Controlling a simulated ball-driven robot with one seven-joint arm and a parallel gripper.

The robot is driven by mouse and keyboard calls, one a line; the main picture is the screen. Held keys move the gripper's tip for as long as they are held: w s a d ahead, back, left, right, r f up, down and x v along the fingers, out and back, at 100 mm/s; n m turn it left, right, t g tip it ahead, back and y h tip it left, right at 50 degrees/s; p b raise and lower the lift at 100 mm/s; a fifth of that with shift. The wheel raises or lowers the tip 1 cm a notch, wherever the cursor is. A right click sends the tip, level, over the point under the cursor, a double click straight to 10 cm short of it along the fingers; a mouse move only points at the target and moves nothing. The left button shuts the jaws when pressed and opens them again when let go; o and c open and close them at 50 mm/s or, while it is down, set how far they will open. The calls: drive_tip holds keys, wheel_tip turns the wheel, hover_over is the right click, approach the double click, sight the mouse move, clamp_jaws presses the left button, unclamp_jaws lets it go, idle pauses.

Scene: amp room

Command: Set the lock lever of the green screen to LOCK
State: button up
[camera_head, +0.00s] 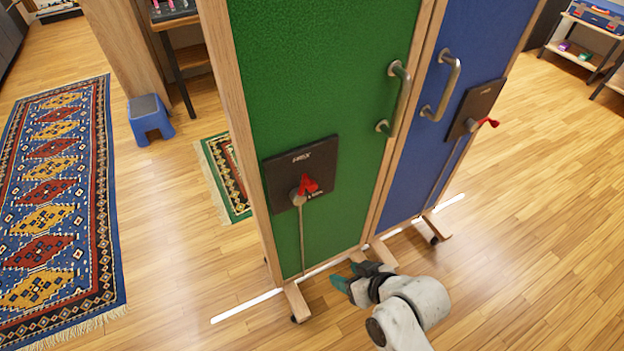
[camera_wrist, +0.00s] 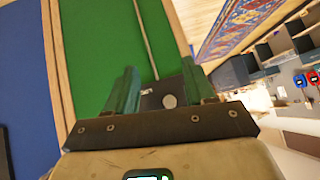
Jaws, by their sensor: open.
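The green screen (camera_head: 320,80) stands upright in a wooden frame with casters. Its dark lock plate (camera_head: 280,170) sits on the lower half. The lock lever (camera_head: 308,184) has a red end pointing up and to the right from a grey pivot; the plate's small lettering is unreadable. A thin rod runs down from the pivot. My gripper (camera_head: 350,277) is open and empty, low in front of the screen's bottom right, apart from the lever. In the wrist view my teal fingers (camera_wrist: 159,72) are spread, with the green panel (camera_wrist: 108,45) and part of the plate (camera_wrist: 158,98) between them.
A blue screen (camera_head: 455,110) with its own handle and red lever (camera_head: 488,122) adjoins on the right. A metal handle (camera_head: 397,98) projects from the green panel. A patterned rug (camera_head: 55,200) and blue stool (camera_head: 150,118) are at left.

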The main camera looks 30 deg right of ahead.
drive_tip(key=w+a+r+m+t+p, duration=0.1)
drive_tip(key=w+r+t+p, duration=0.1)
drive_tip(key=w+r+t, duration=0.4)
drive_tip(key=m+t+h+p, duration=0.2)
drive_tip(key=m+t, duration=0.1)
approach(315, 189)
drive_tip(key=w, duration=1.1)
drive_tip(key=shift+w+a+f, duration=0.1)
drive_tip(key=shift+f, duration=0.05)
drive_tip(key=shift+c, duration=0.5)
clamp_jaws()
